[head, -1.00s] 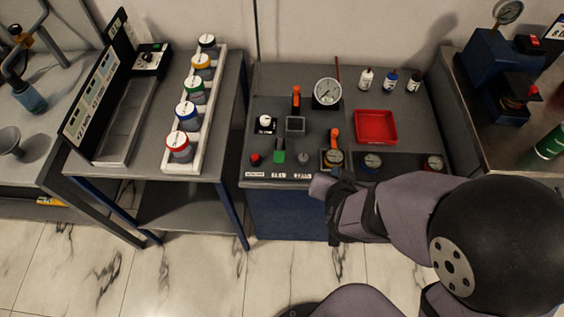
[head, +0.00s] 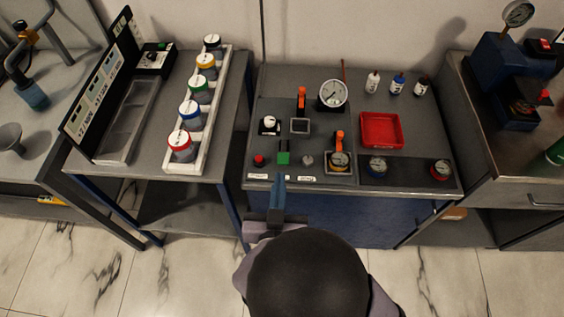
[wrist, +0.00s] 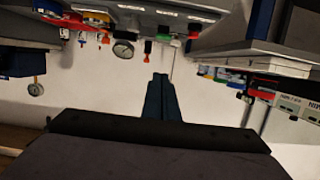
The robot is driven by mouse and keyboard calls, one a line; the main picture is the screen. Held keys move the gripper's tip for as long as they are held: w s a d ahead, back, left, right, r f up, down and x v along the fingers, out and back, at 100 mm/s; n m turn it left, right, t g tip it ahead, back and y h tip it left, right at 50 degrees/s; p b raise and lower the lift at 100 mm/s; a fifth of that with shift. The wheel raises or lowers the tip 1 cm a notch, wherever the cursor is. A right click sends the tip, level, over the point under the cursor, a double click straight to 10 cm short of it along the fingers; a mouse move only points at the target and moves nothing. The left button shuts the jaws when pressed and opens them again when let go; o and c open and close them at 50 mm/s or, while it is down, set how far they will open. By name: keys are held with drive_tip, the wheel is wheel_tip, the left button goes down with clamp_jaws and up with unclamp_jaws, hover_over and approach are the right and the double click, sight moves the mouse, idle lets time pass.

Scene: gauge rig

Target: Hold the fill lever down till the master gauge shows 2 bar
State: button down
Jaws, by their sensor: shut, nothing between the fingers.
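The green lever (head: 283,157), which I take as the fill lever, stands near the front edge of the middle bench. A small label plate was below it. The large white-faced master gauge (head: 333,94) stands at the back of the same bench; its needle is too small to read. It also shows in the wrist view (wrist: 123,49). My gripper (head: 279,181) is at the bench's front edge, just in front of the green lever and apparently apart from it. Its blue fingers (wrist: 161,82) are shut and empty in the wrist view.
A red button (head: 259,160) and a grey knob (head: 307,160) flank the green lever. A red tray (head: 380,130) lies to the right. The left rack holds several colour-lidded jars (head: 181,146).

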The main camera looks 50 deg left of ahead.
drive_tip(key=p, duration=0.2)
hover_over(282, 164)
drive_tip(key=s+d, duration=0.1)
wheel_tip(282, 164, down, 2)
wheel_tip(282, 164, down, 2)
drive_tip(key=shift+w+f, duration=0.1)
drive_tip(key=shift+w, duration=0.05)
drive_tip(key=shift+f+p, duration=0.3)
drive_tip(key=shift+f, duration=0.85)
drive_tip(key=shift+f, duration=0.1)
